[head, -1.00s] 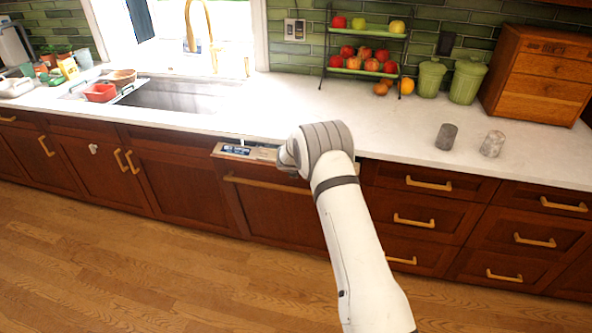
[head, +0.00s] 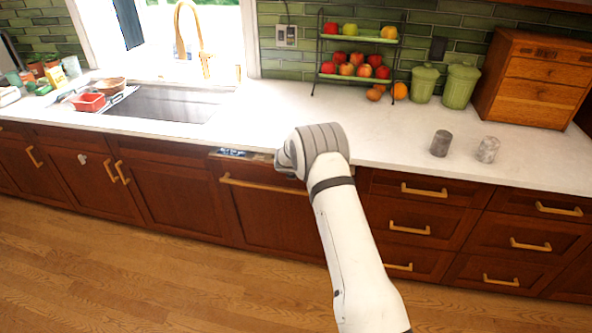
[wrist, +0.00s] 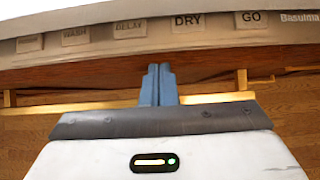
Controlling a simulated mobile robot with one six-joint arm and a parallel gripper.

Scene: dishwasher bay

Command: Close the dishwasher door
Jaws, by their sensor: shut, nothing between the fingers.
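The dishwasher door (head: 275,216) is a dark red-brown wooden panel with a long gold handle (head: 240,184), under the white counter. It stands nearly upright, and a thin strip of its top edge still shows in front of the counter. In the wrist view the control strip (wrist: 130,30) with WASH, DELAY, DRY and GO labels runs across the top, and the gold handle crosses behind my fingers. My gripper (wrist: 158,75) has its blue fingers together, pointing at the door's top edge; contact is unclear. In the head view my arm hides the fingers and the door's right part.
Drawers (head: 420,222) with gold handles are right of the door, and cabinets (head: 170,195) are left. The counter (head: 390,140) holds two grey cylinders (head: 441,143) and a fruit rack (head: 355,50) farther back. The wooden floor (head: 130,275) in front is clear.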

